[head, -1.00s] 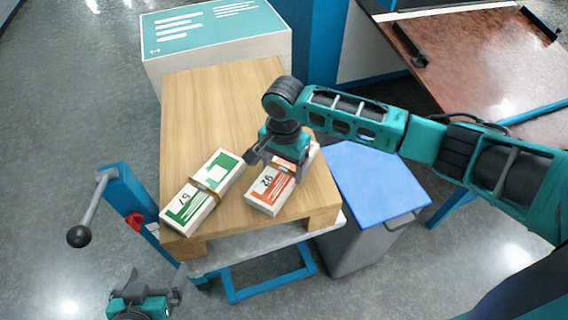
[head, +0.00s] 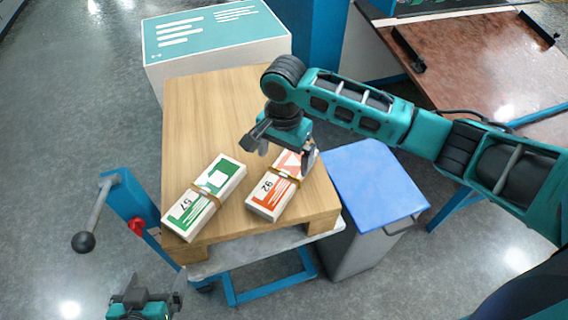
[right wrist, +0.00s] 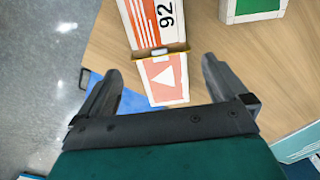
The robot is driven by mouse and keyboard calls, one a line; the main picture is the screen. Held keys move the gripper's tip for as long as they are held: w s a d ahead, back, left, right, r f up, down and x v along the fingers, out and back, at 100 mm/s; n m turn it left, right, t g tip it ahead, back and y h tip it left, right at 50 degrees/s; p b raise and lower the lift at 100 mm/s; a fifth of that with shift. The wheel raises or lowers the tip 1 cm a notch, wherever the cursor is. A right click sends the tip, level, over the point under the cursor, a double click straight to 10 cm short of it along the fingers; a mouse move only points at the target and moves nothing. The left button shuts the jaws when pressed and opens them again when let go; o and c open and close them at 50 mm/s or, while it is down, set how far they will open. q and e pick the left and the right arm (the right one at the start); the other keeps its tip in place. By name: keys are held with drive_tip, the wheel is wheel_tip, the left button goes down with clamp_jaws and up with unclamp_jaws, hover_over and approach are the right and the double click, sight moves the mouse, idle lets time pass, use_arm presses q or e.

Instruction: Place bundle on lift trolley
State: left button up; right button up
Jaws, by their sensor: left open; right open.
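An orange-and-white bundle (head: 271,195) marked 92 lies on the wooden top (head: 215,115) of the lift trolley (head: 262,257), a brown band around its middle. A green-and-white bundle (head: 203,197) marked 57 lies to its left on the same top. My right gripper (head: 283,153) is open just above the far end of the orange bundle, apart from it. In the right wrist view the orange bundle (right wrist: 165,78) lies between and beyond the spread fingers (right wrist: 160,90). My left gripper (head: 148,290) is open and empty at the lower left, beside the trolley.
A blue-lidded grey bin (head: 374,185) stands close to the trolley's right. A white-and-teal box (head: 216,40) is behind the top. The trolley's lever with a black knob (head: 85,242) sticks up at left. A brown table (head: 470,60) is at upper right.

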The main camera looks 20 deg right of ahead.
sight(284, 175)
wheel_tip(284, 175, up, 7)
drive_tip(key=shift+f+p, duration=0.2)
drive_tip(key=shift+p, duration=0.2)
